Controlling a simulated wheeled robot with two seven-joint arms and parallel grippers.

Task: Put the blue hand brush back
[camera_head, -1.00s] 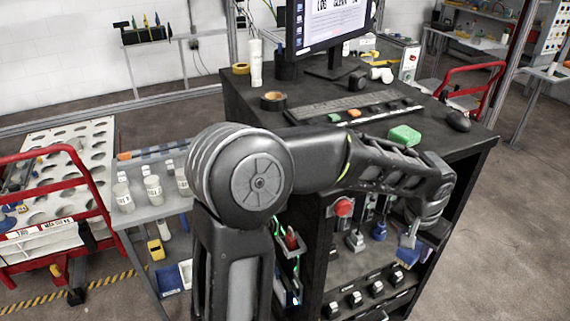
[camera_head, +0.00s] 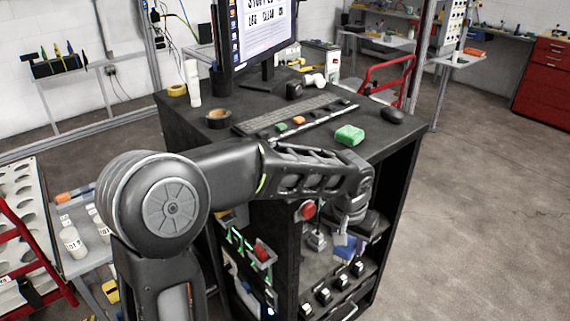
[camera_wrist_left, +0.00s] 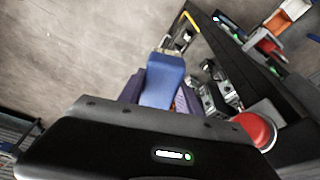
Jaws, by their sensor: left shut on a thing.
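The blue hand brush (camera_wrist_left: 163,80) is in my left gripper, seen just beyond the black gripper body in the left wrist view. In the head view the brush (camera_head: 347,248) shows as a blue patch below my left wrist, at the front of the dark cabinet. My left gripper (camera_head: 343,236) is shut on the brush and points down beside the open shelf. Whether the brush touches the cabinet is not clear. My right gripper is not in view.
A red button (camera_head: 308,210) sits on the cabinet (camera_head: 412,165) close by my left forearm. Several switch-like items (camera_head: 340,284) line the lower shelf.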

